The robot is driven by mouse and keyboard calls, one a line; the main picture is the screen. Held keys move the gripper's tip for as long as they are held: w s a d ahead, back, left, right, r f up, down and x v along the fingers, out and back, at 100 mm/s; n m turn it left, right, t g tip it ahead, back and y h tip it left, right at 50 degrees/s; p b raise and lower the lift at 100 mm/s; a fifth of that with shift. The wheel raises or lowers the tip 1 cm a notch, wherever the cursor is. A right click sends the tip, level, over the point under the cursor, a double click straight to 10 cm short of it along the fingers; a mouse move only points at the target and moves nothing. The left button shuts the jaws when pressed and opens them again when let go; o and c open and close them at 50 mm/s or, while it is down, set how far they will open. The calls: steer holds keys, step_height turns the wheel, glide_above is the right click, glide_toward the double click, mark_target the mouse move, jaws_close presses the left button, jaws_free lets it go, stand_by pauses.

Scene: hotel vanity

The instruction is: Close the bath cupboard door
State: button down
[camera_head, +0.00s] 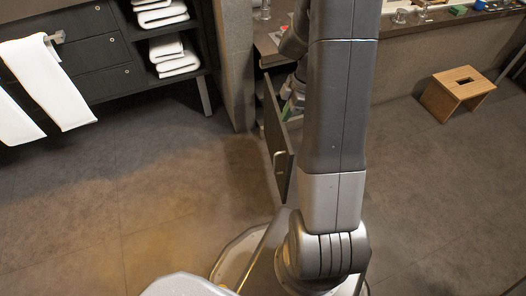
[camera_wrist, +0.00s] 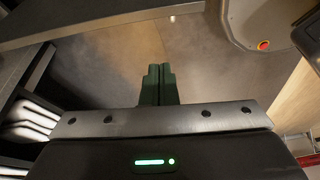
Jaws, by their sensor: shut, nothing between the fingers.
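The bath cupboard door (camera_head: 277,135) stands open in the head view, seen nearly edge-on and reaching from the cupboard toward my base. A small pale handle (camera_head: 279,161) is near its lower end.
A dark drawer unit (camera_head: 95,60) with white towels (camera_head: 172,55) stands at the left. A wooden stool (camera_head: 457,93) stands at the right. The counter (camera_head: 410,20) runs along the back. The floor (camera_head: 120,165) left of the door is clear.

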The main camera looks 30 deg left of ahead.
mark_target(283, 132)
steer(key=shift+n, duration=0.3)
steer(key=shift+a+f+b, duration=0.15)
steer(key=shift+f+b, duration=0.45)
steer(key=shift+f, duration=1.05)
steer(key=shift+a+f+b, duration=0.2)
steer(key=shift+f+b, duration=0.4)
steer(key=shift+f, duration=1.1)
steer(key=shift+a+f+b, duration=0.15)
steer(key=shift+f+b, duration=0.45)
steer(key=shift+f, duration=1.05)
steer(key=shift+w, duration=0.1)
